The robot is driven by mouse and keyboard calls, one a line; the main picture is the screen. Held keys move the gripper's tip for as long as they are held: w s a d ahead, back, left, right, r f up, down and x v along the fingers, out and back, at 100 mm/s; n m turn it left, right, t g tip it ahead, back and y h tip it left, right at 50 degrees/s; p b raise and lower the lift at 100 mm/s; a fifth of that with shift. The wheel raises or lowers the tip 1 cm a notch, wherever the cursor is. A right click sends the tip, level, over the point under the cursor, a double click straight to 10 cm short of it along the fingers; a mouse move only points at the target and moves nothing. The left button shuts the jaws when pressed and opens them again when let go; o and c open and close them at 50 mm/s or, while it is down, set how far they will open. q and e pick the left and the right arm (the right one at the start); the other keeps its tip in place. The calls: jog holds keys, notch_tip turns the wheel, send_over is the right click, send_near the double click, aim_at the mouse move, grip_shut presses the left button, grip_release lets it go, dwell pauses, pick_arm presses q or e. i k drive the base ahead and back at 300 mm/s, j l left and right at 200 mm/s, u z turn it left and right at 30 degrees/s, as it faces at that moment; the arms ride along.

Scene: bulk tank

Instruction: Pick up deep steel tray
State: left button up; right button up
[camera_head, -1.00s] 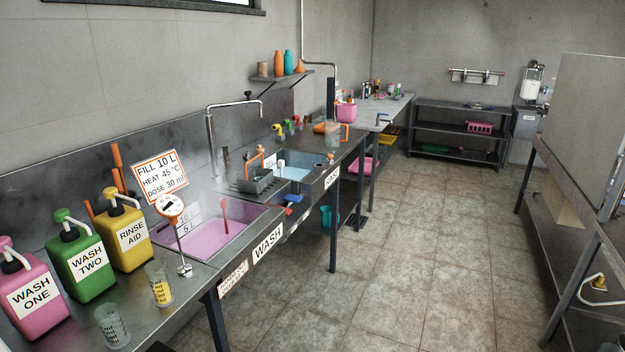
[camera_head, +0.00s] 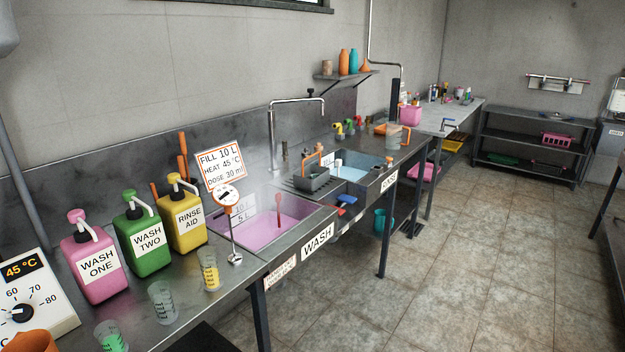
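I cannot pick out a deep steel tray for certain in this view. A grey open container (camera_head: 312,178) with an orange handle stands on the ribbed drainer between the two sinks; whether it is steel is unclear. Neither of my grippers is in view.
The steel counter holds pink (camera_head: 95,262), green (camera_head: 143,238) and yellow (camera_head: 184,218) pump bottles, with measuring cups (camera_head: 164,302) before them. A wash sink (camera_head: 262,228) holds pink liquid. A dark shelf rack (camera_head: 530,137) stands at the back. The tiled floor (camera_head: 465,270) is clear.

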aim_at(305, 182)
jog(key=i+l+u, duration=0.15)
jog(key=u, duration=0.9)
jog(key=i+l+u, duration=0.15)
jog(key=l+u, duration=0.2)
jog(key=l, duration=0.25)
jog(key=l+u, duration=0.35)
jog(key=l, duration=0.3)
jog(key=l+u, duration=0.35)
jog(key=l, duration=0.3)
jog(key=i, duration=0.05)
